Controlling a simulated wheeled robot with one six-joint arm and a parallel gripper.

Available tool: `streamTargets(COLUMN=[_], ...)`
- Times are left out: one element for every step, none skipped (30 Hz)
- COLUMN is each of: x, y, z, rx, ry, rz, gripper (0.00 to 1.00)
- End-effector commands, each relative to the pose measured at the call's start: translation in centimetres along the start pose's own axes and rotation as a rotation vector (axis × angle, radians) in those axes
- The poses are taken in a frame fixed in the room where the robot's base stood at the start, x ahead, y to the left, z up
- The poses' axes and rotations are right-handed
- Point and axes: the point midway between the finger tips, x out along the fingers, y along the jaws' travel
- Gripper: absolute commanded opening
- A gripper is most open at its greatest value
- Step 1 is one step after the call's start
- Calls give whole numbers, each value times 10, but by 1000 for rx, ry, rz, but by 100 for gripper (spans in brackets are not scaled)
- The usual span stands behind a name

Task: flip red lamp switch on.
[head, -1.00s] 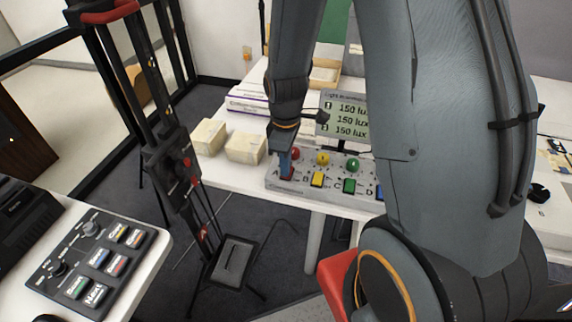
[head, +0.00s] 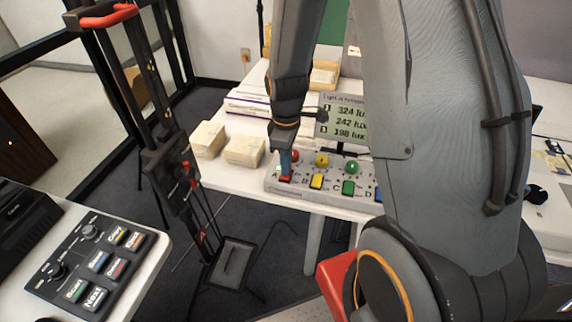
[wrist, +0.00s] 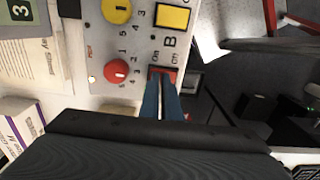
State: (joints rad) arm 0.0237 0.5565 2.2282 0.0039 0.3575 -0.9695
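A grey control panel (head: 272,187) stands at the front edge of the white table. It carries a red switch (head: 286,179), with a red knob (head: 295,155) behind it. In the wrist view the red switch (wrist: 164,74) lies directly at my fingertips, partly covered by them.
Yellow (head: 317,181), green (head: 348,188) and blue (head: 378,195) switches run to the right. A display (head: 341,118) behind reads 324, 242 and 198 lux. Pale blocks (head: 244,152) sit left of the panel. A black stand (head: 172,170) rises further left.

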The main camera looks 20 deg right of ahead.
Motion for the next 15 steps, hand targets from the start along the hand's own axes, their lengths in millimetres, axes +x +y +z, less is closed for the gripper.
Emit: streamTargets(x=[0,-2,-4,-7,-10,-15,-18,-22,-28,-32,-36,-42,-46,-49,-54], y=[-2,-2,-2,-2,-2,-2,-2,-2,-2,-1,-1,-1,-1,1,2], z=[1,1,1,1,1,1,1,1,1,1,1,1,1,0,-1], rx=[-1,-1,-1,-2,-1,-1,-1,-1,-1,0,0,1,1,1,2], ry=[-3,-3,-2,-2,-2,-1,-1,0,0,0,1,1,1,3,4], rz=[-4,-4,-3,-3,-2,-2,-1,0,0,1,1,2,2,5,6], gripper=[0,0,0,0,0,0,0,0,0,0,0,0,0,0,0])
